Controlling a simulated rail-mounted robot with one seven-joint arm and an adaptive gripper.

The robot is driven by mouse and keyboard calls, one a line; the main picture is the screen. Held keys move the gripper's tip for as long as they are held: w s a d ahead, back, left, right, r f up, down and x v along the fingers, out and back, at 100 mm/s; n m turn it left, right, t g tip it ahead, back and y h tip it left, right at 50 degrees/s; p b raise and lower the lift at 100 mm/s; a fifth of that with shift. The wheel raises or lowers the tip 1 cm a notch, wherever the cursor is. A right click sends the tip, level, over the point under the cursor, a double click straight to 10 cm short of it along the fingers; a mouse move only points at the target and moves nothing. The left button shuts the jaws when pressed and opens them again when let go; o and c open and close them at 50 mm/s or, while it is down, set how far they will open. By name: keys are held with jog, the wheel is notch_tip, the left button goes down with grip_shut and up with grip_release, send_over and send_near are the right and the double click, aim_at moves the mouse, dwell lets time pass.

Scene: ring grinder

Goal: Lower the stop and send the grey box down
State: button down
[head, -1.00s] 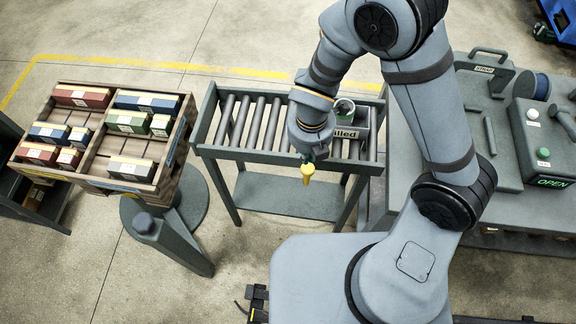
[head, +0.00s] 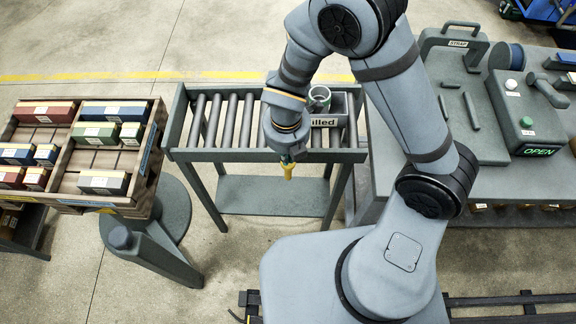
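A grey box (head: 338,109) with a label reading "illed", its first letter hidden by my arm, sits at the right end of the roller conveyor (head: 221,156). A pale ring-shaped part (head: 319,98) shows at its left side. My gripper (head: 286,160) points down at the conveyor's front rail, left of and in front of the box. A yellow piece (head: 288,171) shows at its fingertips; I cannot tell whether it is the stop's handle or whether the fingers grip it. The fingers are too small to read. No stop is clearly visible between the rollers.
The rollers left of the box are bare. At the right is a grey bench (head: 480,180) with a control box (head: 525,112) lit "OPEN".

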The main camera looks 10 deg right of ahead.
jog(key=shift+w+f+b, duration=0.1)
jog(key=shift+f+b, duration=0.25)
jog(key=shift+f, duration=0.45)
